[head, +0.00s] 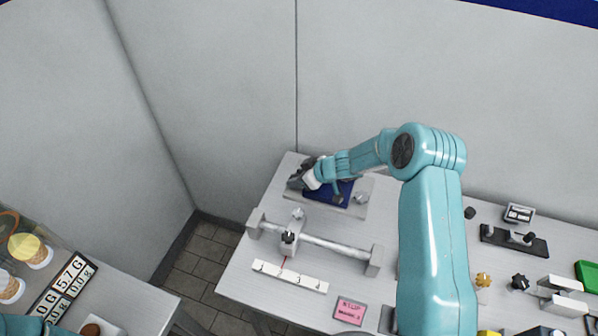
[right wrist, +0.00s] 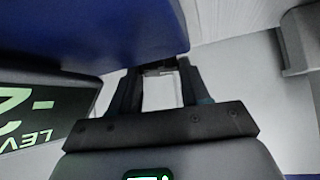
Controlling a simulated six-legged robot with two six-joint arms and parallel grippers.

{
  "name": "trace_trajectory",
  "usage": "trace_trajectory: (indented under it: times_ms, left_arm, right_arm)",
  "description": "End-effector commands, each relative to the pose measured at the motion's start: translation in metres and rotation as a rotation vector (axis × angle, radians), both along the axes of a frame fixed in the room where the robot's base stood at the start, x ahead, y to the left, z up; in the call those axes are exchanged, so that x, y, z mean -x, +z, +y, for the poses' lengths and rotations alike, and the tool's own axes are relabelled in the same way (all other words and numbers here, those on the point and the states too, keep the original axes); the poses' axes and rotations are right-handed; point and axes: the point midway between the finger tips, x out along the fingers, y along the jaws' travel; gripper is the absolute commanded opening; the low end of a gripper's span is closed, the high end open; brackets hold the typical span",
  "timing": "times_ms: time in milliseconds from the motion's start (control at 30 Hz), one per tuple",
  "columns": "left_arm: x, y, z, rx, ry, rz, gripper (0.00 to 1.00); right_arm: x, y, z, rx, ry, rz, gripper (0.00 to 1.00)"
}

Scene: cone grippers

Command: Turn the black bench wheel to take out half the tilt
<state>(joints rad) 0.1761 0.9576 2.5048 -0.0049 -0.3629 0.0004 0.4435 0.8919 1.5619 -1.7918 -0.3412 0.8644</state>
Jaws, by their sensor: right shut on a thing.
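My right gripper (head: 300,180) is at the left end of a blue plate (head: 347,188) on a grey base at the back of the bench. In the right wrist view my right gripper (right wrist: 160,82) has its fingers shut on a small dark part, which I take to be the black bench wheel; the fingers hide most of it. The blue plate (right wrist: 130,30) fills the top left there. A level display (right wrist: 35,115) with green characters, including a minus sign and a 2, is partly cut off at the left. My left gripper is out of view.
A grey rail (head: 335,246) with a slider and a white scale strip (head: 290,276) stand in front. The wall is close behind the bench.

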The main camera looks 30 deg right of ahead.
Motion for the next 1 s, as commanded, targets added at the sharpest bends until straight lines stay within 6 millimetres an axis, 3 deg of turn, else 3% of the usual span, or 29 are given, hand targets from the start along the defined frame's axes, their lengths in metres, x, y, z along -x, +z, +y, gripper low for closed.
trace_trajectory:
  times_ms: [33, 67, 300, 667, 700, 1000]
  left_arm:
    - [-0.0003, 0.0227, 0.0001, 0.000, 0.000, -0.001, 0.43]
    - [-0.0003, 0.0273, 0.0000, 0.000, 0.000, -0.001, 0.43]
    - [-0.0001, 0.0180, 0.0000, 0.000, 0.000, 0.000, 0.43]
    - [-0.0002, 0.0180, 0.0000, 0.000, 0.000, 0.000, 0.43]
    - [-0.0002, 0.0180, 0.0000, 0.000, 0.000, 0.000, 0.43]
    - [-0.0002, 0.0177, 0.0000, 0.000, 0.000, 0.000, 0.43]
  right_arm:
    - [0.0008, 0.0108, -0.0029, 0.002, 0.025, 0.002, 0.15]
    - [0.0007, 0.0103, -0.0032, 0.002, 0.047, 0.001, 0.15]
    - [-0.0005, 0.0016, -0.0047, 0.001, 0.159, -0.002, 0.15]
    - [-0.0002, 0.0018, -0.0052, 0.003, 0.170, 0.000, 0.15]
    - [-0.0002, 0.0019, -0.0052, 0.003, 0.170, 0.000, 0.57]
    - [0.0002, 0.0018, -0.0039, 0.001, 0.172, 0.001, 0.57]
